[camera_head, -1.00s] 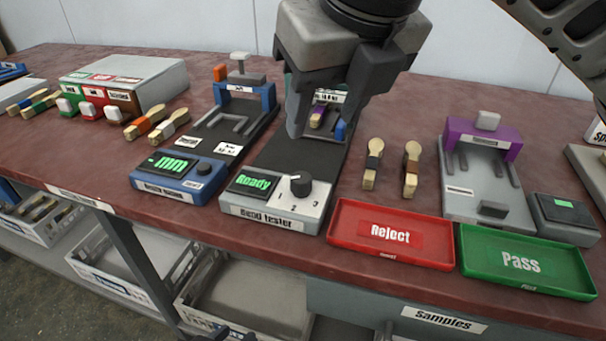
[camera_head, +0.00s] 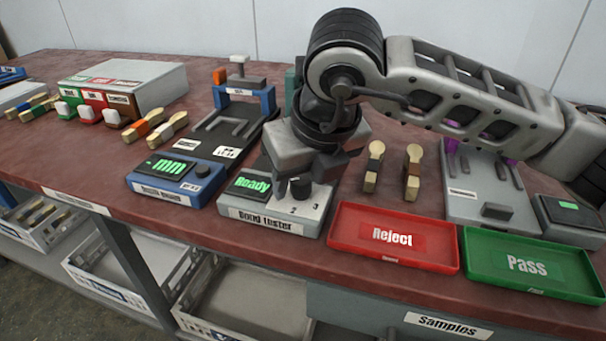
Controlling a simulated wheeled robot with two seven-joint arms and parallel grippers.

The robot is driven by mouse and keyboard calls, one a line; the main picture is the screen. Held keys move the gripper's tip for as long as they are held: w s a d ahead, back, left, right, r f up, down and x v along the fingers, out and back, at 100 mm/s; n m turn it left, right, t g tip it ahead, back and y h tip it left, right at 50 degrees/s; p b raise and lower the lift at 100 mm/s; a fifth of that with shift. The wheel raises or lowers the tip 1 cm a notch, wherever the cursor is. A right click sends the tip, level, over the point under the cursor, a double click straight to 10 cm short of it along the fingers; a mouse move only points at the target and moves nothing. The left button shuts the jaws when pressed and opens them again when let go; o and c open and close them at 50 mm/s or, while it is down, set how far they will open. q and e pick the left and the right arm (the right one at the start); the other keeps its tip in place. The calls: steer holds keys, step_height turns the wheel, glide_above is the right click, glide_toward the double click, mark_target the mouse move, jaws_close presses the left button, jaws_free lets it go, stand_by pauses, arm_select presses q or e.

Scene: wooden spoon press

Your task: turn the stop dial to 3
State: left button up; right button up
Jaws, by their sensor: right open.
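The stop dial (camera_head: 301,189) is a dark round knob on the grey front panel of the bend tester (camera_head: 262,224). Printed numbers show below it, a 2 and a 3 among them; its pointer mark is hidden. The green display (camera_head: 250,184) reads "Ready". My right gripper (camera_head: 304,180) points down over the dial, open, with its fingers close around the knob. I cannot tell whether they touch it. The gripper and arm hide most of the tester's bed and the back of the dial. My left gripper is not in view.
A blue-fronted gauge (camera_head: 178,176) stands close on the left. Two wooden spoons (camera_head: 374,167) lie to the right, behind the red Reject tray (camera_head: 392,235). The green Pass tray (camera_head: 530,262) and a grey fixture (camera_head: 478,190) are farther right.

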steer(key=shift+c, duration=0.2)
steer(key=c, duration=0.9)
